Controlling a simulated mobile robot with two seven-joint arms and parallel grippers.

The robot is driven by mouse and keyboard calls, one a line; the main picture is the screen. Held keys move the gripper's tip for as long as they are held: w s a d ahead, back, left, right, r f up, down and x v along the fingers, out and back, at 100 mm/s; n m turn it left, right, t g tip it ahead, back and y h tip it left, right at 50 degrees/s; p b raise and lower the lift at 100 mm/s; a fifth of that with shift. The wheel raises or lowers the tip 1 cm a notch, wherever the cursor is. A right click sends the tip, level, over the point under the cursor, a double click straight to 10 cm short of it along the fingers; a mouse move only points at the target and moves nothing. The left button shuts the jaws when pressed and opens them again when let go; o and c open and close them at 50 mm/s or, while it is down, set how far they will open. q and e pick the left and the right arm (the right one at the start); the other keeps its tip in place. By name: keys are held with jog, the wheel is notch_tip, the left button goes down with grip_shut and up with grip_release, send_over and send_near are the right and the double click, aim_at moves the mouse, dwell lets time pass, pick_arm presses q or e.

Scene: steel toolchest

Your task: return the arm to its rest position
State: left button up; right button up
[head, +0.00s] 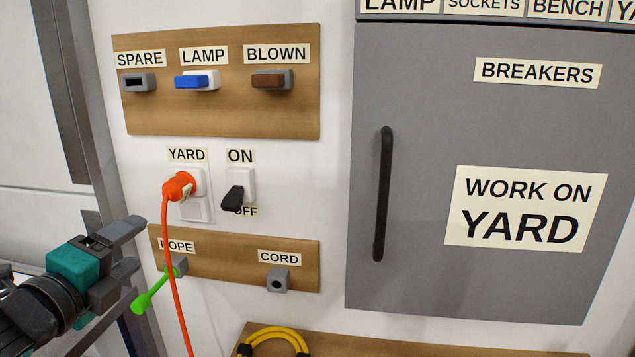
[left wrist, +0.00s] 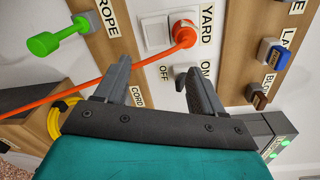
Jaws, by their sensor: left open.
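My left gripper (head: 134,248) is at the lower left of the head view, in front of the wall and left of the lower wooden board. Its two grey fingers are apart with nothing between them; they also show in the left wrist view (left wrist: 155,85). An orange plug (head: 179,186) sits in the YARD socket, and its orange cord hangs down. The black switch lever (head: 233,198) right of it points down toward OFF. My gripper touches none of these as far as I can see. My right gripper is not in view.
A green-handled piece (head: 152,291) sticks out at the ROPE holder, close to my left fingers. The CORD holder (head: 278,281) looks empty. The grey breaker cabinet (head: 450,130) is closed, with a black handle (head: 383,193). A yellow coil (head: 275,341) lies below.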

pick_arm(q)
notch_tip(320, 180, down, 13)
jog(key=s+n+g, duration=0.1)
jog(key=n+g, duration=0.1)
jog(key=n, duration=0.4)
jog(key=s+d+f+n+g, duration=0.1)
jog(key=s+d+f+n, duration=0.3)
jog(key=f, duration=0.4)
jog(key=s+d+f+n+g, duration=0.2)
jog(key=s+d+f+n, duration=0.2)
jog(key=f, duration=0.3)
jog(key=s+d+f+n+g, duration=0.1)
jog(key=s+d+f+n, duration=0.4)
jog(key=f, duration=0.3)
jog(key=shift+s+f+n+g+h, duration=0.35)
jog(key=shift+s+n, duration=0.15)
jog(key=shift+n, duration=0.2)
jog(key=shift+c, duration=0.3)
